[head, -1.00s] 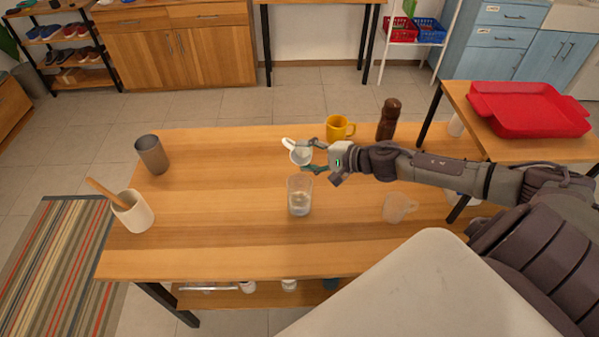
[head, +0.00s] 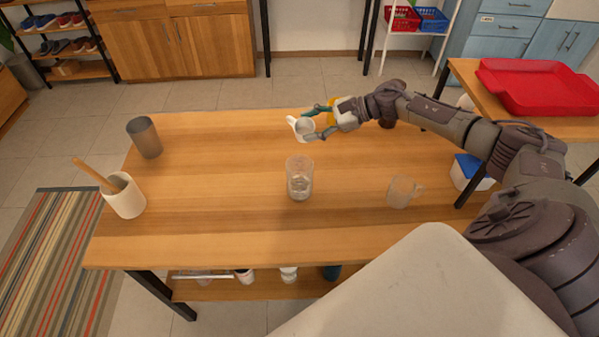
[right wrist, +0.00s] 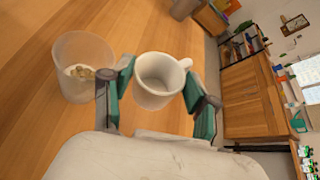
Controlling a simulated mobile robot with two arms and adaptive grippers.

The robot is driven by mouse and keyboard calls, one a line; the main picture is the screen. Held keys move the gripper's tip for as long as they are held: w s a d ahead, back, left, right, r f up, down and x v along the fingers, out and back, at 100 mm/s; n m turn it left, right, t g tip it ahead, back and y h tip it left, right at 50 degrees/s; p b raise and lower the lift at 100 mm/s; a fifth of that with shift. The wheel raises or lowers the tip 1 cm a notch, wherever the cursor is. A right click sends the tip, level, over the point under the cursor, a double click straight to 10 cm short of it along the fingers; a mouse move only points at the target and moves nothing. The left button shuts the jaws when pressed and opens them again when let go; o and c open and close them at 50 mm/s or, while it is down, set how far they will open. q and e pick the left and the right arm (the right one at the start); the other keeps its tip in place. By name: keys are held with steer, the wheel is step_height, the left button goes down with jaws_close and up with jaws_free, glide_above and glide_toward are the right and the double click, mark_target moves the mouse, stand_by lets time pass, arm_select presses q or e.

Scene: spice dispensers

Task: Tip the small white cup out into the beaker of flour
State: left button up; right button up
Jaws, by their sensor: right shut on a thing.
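The small white cup (head: 303,127) is held in my right gripper (head: 313,123), whose fingers close on it from both sides. It also shows between the fingers in the right wrist view (right wrist: 156,94), its mouth visible and its handle toward one finger. Its inside looks pale; I cannot tell what it holds. The clear beaker (head: 299,180) stands upright on the table, nearer me than the cup, with pale material at its bottom. In the right wrist view the beaker (right wrist: 82,62) is left of the cup and apart from it. My left gripper is not in view.
A clear jug (head: 402,192) stands to the right on the wooden table (head: 220,210). A grey tumbler (head: 145,138) and a white pot with a wooden utensil (head: 126,197) stand left. Table left of the beaker is clear.

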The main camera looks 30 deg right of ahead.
steer(key=w+d+r+m+b, duration=0.1)
steer(key=b, duration=0.1)
steer(key=w+d+r+y+b, duration=0.1)
steer(key=b, duration=0.1)
steer(key=d+r+m+g+b, duration=0.1)
steer(key=r, duration=0.1)
steer(key=shift+w+m+y+b, duration=0.3)
steer(key=shift+w+b, duration=0.1)
stand_by(0.5)
steer(key=shift+f, duration=0.1)
